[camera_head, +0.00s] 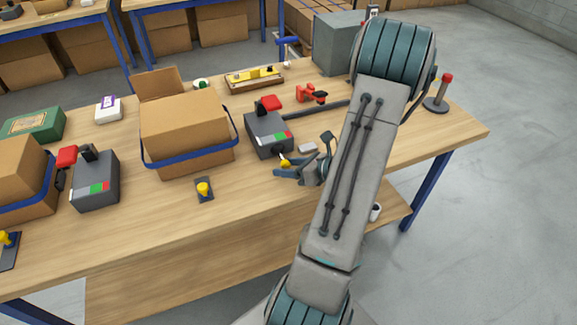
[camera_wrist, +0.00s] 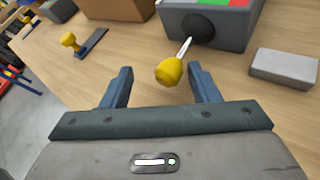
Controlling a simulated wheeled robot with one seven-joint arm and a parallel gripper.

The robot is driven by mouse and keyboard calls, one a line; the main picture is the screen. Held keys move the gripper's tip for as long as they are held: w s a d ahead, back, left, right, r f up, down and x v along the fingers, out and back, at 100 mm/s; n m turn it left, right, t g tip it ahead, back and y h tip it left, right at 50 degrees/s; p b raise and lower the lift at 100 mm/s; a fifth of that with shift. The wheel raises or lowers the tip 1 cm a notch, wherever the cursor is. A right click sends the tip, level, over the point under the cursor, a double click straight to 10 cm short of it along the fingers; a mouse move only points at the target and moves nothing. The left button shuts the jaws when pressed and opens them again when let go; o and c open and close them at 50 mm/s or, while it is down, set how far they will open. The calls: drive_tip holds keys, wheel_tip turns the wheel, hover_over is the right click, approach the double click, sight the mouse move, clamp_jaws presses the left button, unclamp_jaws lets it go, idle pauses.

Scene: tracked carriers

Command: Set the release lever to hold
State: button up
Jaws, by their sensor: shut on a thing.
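The release lever is a pale rod with a yellow knob (camera_wrist: 168,72), coming out of a black round boot on the front of a grey control box (camera_head: 268,136). The box bears red, green and white patches; its near face also shows in the wrist view (camera_wrist: 222,29). The lever points outward and down toward my gripper. My gripper (camera_head: 300,172) is at the box's front, its blue fingers on either side of the knob in the wrist view (camera_wrist: 162,78). It is shut on the knob; the exact contact is hard to see.
A cardboard carton with a blue band (camera_head: 188,130) stands left of the box. A second grey control box (camera_head: 95,182) is farther left. A yellow-knobbed plate (camera_head: 204,190) lies in front of the carton. A small grey block (camera_wrist: 284,68) lies right of the lever.

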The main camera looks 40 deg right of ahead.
drive_tip(key=shift+s+a, duration=0.1)
drive_tip(key=v, duration=1.4)
idle(0.3)
